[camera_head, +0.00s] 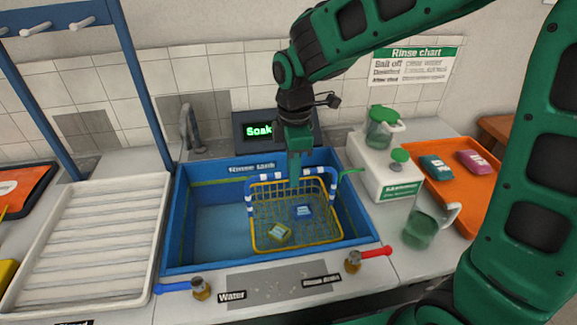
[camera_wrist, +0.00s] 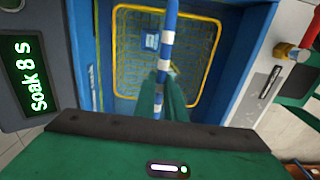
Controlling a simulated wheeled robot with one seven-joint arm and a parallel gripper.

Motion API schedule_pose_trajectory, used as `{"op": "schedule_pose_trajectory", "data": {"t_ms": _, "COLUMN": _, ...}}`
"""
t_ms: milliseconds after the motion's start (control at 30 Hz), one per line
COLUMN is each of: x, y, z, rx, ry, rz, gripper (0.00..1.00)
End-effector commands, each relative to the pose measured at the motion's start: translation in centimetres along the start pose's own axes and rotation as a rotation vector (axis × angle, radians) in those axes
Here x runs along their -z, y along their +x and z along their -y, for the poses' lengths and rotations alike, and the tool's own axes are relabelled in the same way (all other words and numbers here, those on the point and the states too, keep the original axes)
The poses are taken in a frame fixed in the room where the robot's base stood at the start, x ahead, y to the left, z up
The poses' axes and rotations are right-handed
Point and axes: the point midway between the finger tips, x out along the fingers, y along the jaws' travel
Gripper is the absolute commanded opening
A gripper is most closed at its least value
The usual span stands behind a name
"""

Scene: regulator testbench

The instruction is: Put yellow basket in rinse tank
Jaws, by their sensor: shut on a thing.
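The yellow basket (camera_head: 279,238) is a wire basket with a blue-and-white striped handle (camera_head: 253,196). It is inside the blue rinse tank (camera_head: 200,265), in the right part. A yellow item (camera_head: 279,233) and a blue item (camera_head: 304,212) lie in it. My gripper (camera_head: 294,182) is above the basket and shut on the striped handle. In the wrist view the handle (camera_wrist: 170,40) runs between my fingers (camera_wrist: 163,95), with the yellow rim (camera_wrist: 117,50) below. I cannot tell whether the basket touches the tank floor.
A display (camera_head: 260,130) behind the tank reads "Soak"; in the wrist view it reads "Soak 8 s" (camera_wrist: 27,72). Blue (camera_head: 200,288) and red (camera_head: 353,262) valves stand at the front. A white dispenser (camera_head: 375,170) and a green jug (camera_head: 420,230) are to the right. A white ribbed tray (camera_head: 100,225) is left.

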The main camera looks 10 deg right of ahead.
Motion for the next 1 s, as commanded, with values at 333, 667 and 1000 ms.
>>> {"op": "schedule_pose_trajectory", "data": {"t_ms": 333, "x": 0.0, "y": 3.2, "z": 0.0, "rx": -0.002, "ry": 0.0, "rz": -0.001, "gripper": 0.0}}
{"op": "schedule_pose_trajectory", "data": {"t_ms": 667, "x": 0.1, "y": 3.5, "z": 0.0, "rx": -0.003, "ry": -0.001, "rz": -0.001, "gripper": 0.0}}
{"op": "schedule_pose_trajectory", "data": {"t_ms": 1000, "x": 0.1, "y": 3.5, "z": 0.1, "rx": 0.0, "ry": -0.002, "rz": 0.0, "gripper": 0.29}}
